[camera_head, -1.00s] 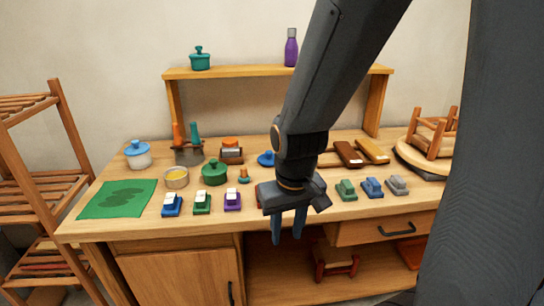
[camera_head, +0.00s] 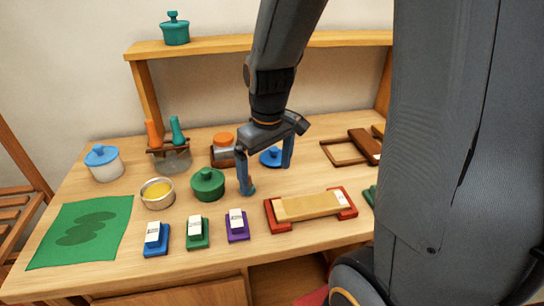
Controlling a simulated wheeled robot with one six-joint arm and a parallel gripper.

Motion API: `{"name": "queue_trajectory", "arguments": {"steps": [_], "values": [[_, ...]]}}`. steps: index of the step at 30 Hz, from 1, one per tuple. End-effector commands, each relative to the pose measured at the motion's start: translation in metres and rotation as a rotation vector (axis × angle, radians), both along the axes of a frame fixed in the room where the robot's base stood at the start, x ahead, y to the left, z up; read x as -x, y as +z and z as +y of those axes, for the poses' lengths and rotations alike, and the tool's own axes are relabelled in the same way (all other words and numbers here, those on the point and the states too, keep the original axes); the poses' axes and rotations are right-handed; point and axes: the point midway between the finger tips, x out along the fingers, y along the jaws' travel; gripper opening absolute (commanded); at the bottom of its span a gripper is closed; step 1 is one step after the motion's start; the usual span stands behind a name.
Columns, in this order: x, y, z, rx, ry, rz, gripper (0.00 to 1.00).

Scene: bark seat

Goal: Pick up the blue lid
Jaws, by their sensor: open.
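A loose blue lid (camera_head: 271,158) with a round knob lies on the table, partly hidden by my gripper. My gripper (camera_head: 267,179) is open and empty, pointing down. In the picture its left finger is in front and to the left of the lid, and its right finger overlaps the lid's right edge. I cannot tell whether either finger touches it. Another blue lid (camera_head: 101,154) sits on a white pot (camera_head: 106,171) at the left.
Near my gripper stand a green lidded pot (camera_head: 208,185) and an orange-topped jar in a wooden holder (camera_head: 222,155). Coloured blocks, including a purple one (camera_head: 237,228), and a wooden board on red supports (camera_head: 310,206) are in front. A shelf (camera_head: 200,46) spans the back.

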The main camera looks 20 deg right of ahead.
Motion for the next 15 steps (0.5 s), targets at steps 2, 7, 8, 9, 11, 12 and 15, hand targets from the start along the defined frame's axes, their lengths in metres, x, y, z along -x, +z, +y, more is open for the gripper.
{"name": "queue_trajectory", "arguments": {"steps": [2,7,8,9,11,12,15], "values": [[-0.032,-0.005,-0.012,0.013,0.125,0.014,1.00],[-0.090,-0.009,-0.039,0.033,0.415,0.044,1.00],[-0.100,-0.009,-0.045,0.036,0.466,0.048,1.00],[-0.112,-0.011,-0.052,0.039,0.530,0.055,1.00],[-0.129,-0.013,-0.063,0.043,0.625,0.063,1.00],[-0.139,-0.014,-0.070,0.044,0.682,0.069,1.00],[-0.158,-0.017,-0.085,0.045,0.808,0.079,1.00]]}}
